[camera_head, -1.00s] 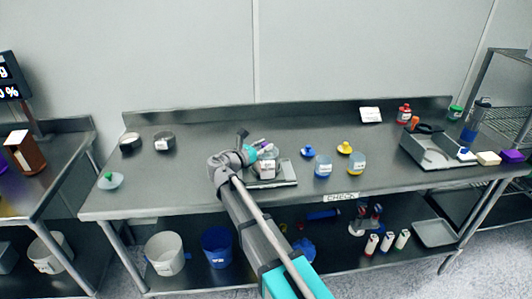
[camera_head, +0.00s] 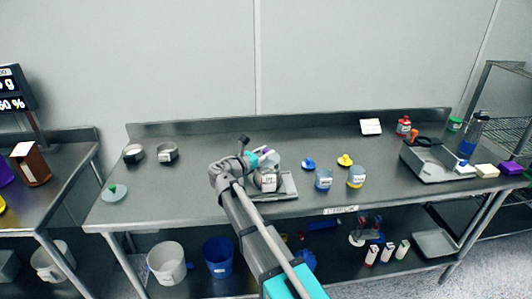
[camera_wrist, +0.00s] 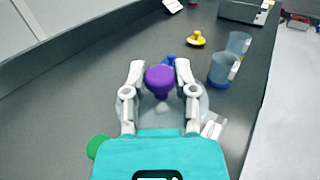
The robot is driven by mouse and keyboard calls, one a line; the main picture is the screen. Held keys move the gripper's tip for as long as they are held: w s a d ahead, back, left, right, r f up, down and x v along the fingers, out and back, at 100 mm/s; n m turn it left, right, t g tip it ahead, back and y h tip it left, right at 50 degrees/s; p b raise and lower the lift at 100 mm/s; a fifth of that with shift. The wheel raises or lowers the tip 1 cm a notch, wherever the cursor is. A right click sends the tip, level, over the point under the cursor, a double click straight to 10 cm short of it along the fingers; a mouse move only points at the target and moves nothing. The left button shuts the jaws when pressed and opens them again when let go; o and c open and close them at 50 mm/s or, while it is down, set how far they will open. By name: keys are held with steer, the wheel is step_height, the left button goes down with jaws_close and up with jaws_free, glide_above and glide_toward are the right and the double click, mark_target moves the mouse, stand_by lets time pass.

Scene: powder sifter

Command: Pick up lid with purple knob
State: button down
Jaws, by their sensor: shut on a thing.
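The lid has a purple knob (camera_wrist: 159,78) on a clear disc (camera_wrist: 165,107). In the wrist view my gripper (camera_wrist: 160,72) is shut on the knob, one finger on each side. In the head view my gripper (camera_head: 268,156) is over a clear labelled jar (camera_head: 268,181) on a grey tray-like base (camera_head: 288,186). A bit of purple shows at the fingers there. I cannot tell whether the lid touches the jar.
A steel tray (camera_head: 432,167) is farther right. A green-knob lid (camera_head: 115,191) lies at the left.

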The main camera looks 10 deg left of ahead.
steer(key=s+d+r+p, duration=0.2)
steer(key=s+r+p, duration=0.2)
steer(key=s+r, duration=0.1)
steer(key=s+d+r+p, duration=0.2)
steer(key=s+r+p, duration=0.3)
steer(key=s, duration=0.3)
steer(key=shift+d, duration=0.4)
steer(key=shift+s, duration=0.1)
